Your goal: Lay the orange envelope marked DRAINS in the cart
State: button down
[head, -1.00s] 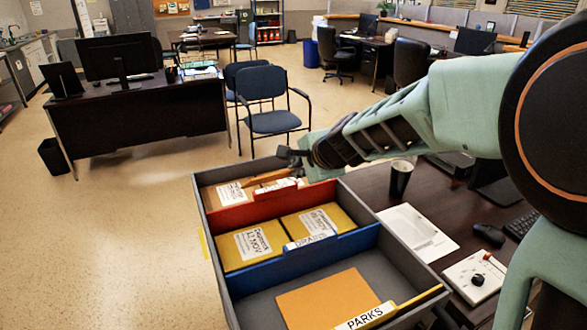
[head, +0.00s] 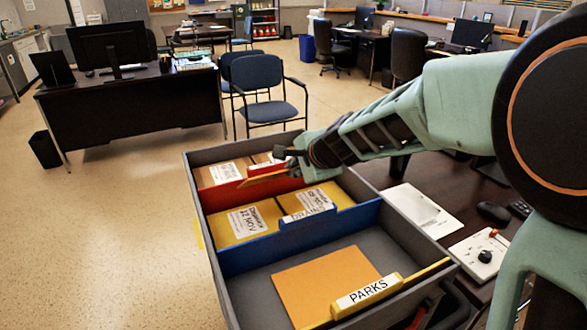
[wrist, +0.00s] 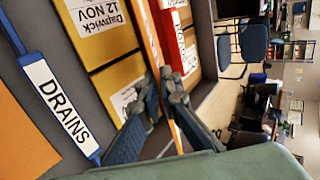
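My gripper (head: 287,164) is shut on a thin orange envelope (head: 262,179), seen nearly edge-on across the cart's red divider. In the wrist view the envelope (wrist: 153,45) is a narrow orange strip between the fingertips (wrist: 172,92); its marking is not visible. The grey cart (head: 196,205) has compartments parted by a red divider (head: 226,194) and a blue divider (head: 262,248). The blue divider's white label (wrist: 57,105) reads DRAINS in the wrist view. Two yellow-orange envelopes with white labels (head: 247,219) lie between the red and blue dividers.
Another orange envelope (head: 318,280) lies in the near compartment, by a yellow PARKS tab (head: 367,293). Brown envelopes (head: 221,172) lie in the far compartment. A dark desk with papers (head: 420,208) and a mouse (head: 493,212) adjoins the cart on the right.

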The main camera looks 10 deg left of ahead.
notch_tip(320, 180, down, 8)
jog(key=b, duration=0.7)
jog(key=shift+r, duration=0.1)
jog(key=c, duration=2.1)
grip_release()
jog(key=shift+v, duration=3.8)
jog(key=shift+w, duration=0.1)
